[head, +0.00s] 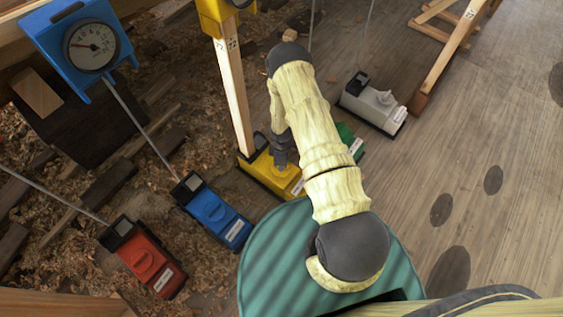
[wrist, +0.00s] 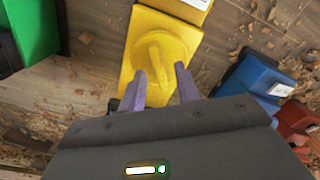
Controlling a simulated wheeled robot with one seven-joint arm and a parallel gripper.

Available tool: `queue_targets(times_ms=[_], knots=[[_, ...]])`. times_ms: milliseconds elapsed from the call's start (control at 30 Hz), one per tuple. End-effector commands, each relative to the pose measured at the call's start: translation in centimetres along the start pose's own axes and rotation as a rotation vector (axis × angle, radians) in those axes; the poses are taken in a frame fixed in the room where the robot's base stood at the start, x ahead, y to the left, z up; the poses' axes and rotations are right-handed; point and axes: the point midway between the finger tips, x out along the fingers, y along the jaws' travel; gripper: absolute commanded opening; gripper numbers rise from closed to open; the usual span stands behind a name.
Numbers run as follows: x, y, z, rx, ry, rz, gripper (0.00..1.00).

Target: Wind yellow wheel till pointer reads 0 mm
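The yellow wheel (wrist: 157,62) is a round knob with a raised bar, on top of a yellow box (head: 262,172). In the wrist view my gripper (wrist: 162,86) has its two purple fingers apart at the near end of the bar, with a gap between them. I cannot tell whether either finger touches the wheel. In the head view my gripper (head: 282,165) is low over the yellow box and hides part of it. A yellow gauge housing (head: 218,14) tops the wooden post behind the box. Its face is cut off, so its pointer cannot be read.
Red (head: 146,258), blue (head: 214,212), green (head: 349,142) and grey (head: 374,104) boxes stand nearby; the green one is partly behind my arm. A blue-framed dial (head: 92,47) is at upper left. Wood shavings litter the left floor; boards at right are mostly clear.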

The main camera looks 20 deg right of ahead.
Motion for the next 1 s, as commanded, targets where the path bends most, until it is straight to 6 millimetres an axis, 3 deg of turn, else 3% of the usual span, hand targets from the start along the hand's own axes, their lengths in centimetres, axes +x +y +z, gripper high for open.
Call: queue_targets(times_ms=[200, 700, 1000], knots=[[-4.7, 0.1, 0.0, 0.0, 0.001, 0.002, 0.33], [-14.3, 0.0, 0.0, 0.001, 0.001, 0.001, 0.33], [-15.7, -0.1, 0.1, 0.001, -0.001, -0.002, 0.33]])
